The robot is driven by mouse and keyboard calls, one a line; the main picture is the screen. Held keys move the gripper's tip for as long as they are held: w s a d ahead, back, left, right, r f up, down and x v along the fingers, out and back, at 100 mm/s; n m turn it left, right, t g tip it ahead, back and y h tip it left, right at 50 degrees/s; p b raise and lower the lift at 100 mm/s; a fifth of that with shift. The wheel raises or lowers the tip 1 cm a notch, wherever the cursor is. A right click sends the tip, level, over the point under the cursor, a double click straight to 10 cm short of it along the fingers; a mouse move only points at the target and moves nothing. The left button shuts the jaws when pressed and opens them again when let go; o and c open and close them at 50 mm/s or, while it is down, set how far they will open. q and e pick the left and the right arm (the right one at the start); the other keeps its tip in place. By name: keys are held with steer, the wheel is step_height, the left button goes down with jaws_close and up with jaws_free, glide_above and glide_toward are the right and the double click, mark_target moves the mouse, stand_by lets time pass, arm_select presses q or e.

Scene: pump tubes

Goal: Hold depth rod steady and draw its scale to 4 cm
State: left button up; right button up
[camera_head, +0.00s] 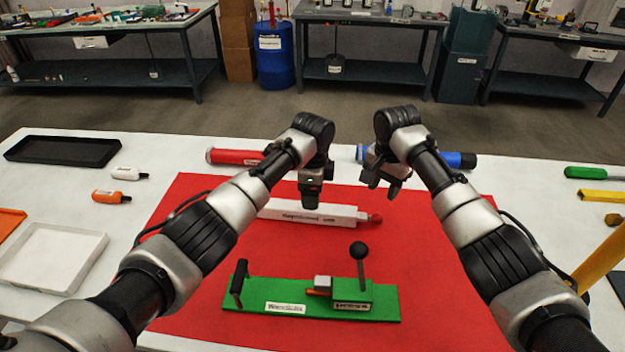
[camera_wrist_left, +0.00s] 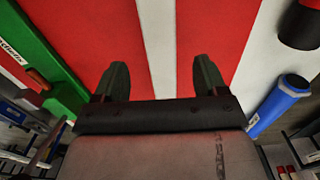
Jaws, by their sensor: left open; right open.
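A long white bar with a printed label and a red knob at its right end, apparently the depth rod (camera_head: 345,213), lies across the red mat. My left gripper (camera_head: 311,203) points down above its left-middle part, in front of the bar in the head view. In the left wrist view the white bar (camera_wrist_left: 158,45) runs between the two spread fingers (camera_wrist_left: 160,80), which hold nothing. My right gripper (camera_head: 382,183) is open and empty, behind and above the bar's right end. I see no scale drawn out of the bar.
A green fixture (camera_head: 255,296) with a black handle and ball lever stands at the mat's front. A red tube (camera_head: 230,157) and a blue tube (camera_head: 463,160) lie behind the bar, partly hidden by my arms. A black tray (camera_head: 62,137) and bottles are at left. Bare mat (camera_head: 410,240) is free.

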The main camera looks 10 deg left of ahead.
mark_target(313, 212)
arm_select(q)
step_height(313, 212, down, 8)
steer(key=shift+r, duration=0.1)
stand_by(0.4)
